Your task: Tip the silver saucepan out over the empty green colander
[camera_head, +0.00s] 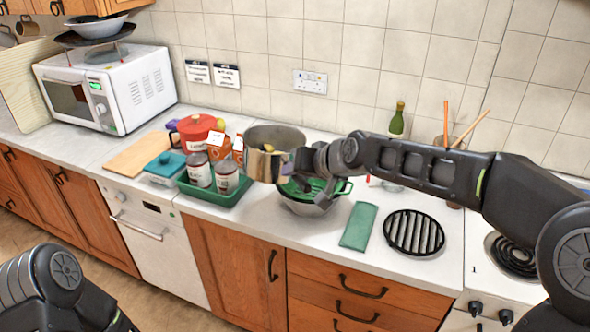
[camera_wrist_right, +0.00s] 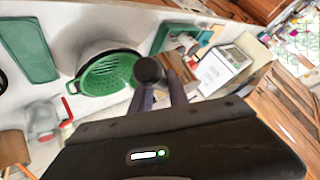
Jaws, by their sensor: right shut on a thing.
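The silver saucepan (camera_head: 262,168) is in the air in the head view, above the counter and to the upper left of the colander. Small yellow pieces show at its near rim; the rest of its inside is hard to make out. My right gripper (camera_head: 305,160) is shut on its handle, and the dark handle end (camera_wrist_right: 148,70) shows between the fingers (camera_wrist_right: 164,92) in the wrist view. The green colander (camera_head: 338,187) sits in a grey bowl, partly hidden by my gripper. The wrist view shows the colander (camera_wrist_right: 108,76) empty. My left arm shows at lower left, without its gripper.
A green cloth (camera_head: 359,226) and black trivet (camera_head: 414,232) lie to the right. A bottle (camera_head: 396,124) stands behind. The front counter edge is clear.

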